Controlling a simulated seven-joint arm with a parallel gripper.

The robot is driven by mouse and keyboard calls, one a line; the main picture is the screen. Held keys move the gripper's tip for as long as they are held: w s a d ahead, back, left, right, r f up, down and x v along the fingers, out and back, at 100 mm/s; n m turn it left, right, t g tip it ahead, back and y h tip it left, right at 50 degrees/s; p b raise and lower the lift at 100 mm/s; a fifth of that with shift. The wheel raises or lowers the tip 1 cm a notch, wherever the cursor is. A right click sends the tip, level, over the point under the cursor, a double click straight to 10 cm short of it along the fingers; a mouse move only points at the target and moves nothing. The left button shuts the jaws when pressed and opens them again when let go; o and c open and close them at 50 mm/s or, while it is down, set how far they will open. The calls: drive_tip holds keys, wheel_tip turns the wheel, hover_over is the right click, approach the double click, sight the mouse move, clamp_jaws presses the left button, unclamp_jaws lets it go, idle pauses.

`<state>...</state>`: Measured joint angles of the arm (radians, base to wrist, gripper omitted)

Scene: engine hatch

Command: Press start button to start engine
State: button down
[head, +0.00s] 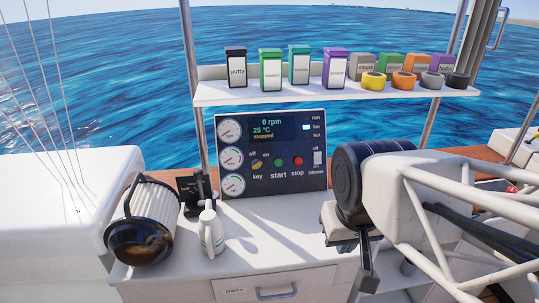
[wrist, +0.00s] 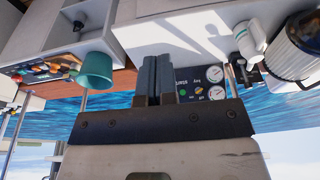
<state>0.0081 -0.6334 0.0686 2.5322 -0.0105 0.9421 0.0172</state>
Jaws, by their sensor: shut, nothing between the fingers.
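The dark control panel (head: 270,140) stands upright below the shelf. Its green start button (head: 279,162) sits between the yellow key switch (head: 257,165) and the red stop button (head: 298,161). The display (head: 270,128) reads 0 rpm, 25 °C, stopped. My gripper (head: 366,284) is to the right of the panel and lower, apart from it. In the wrist view, which is upside down, the gripper's fingers (wrist: 156,62) are together with nothing held. They cover part of the panel (wrist: 200,84) there; the stop button is hidden.
A shelf (head: 300,92) with boxes and tape rolls hangs above the panel. A white bottle (head: 211,232) and a white filter-like cylinder (head: 143,220) stand on the left of the counter. The counter before the panel is clear. A drawer (head: 275,286) lies below.

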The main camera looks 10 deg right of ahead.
sight(278, 163)
drive_tip(key=shift+w, duration=0.1)
idle(0.5)
drive_tip(key=w+f+m+t, duration=0.25)
drive_tip(key=w+t, duration=0.25)
drive_tip(key=w, duration=1.1)
drive_tip(key=w+f+m+t, duration=0.1)
drive_tip(key=w+f+t, duration=0.3)
drive_tip(key=w, duration=1.2)
drive_tip(key=w+a+f+m+t+y, duration=0.1)
drive_tip(key=w+f+m+t, duration=0.2)
drive_tip(key=w+f+t, duration=0.5)
drive_tip(key=shift+w+a+f+t+y, duration=0.15)
drive_tip(key=shift+w+f+t+y, duration=0.2)
drive_tip(key=shift+w+t, duration=1.25)
drive_tip(key=shift+w+g, duration=0.3)
drive_tip(key=shift+w, duration=0.1)
drive_tip(key=w+f, duration=0.3)
drive_tip(key=w, duration=0.4)
drive_tip(key=shift+w+f, duration=0.3)
drive_tip(key=shift+w, duration=0.1)
drive_tip(key=shift+w+f, duration=0.2)
drive_tip(key=shift+w, duration=0.15)
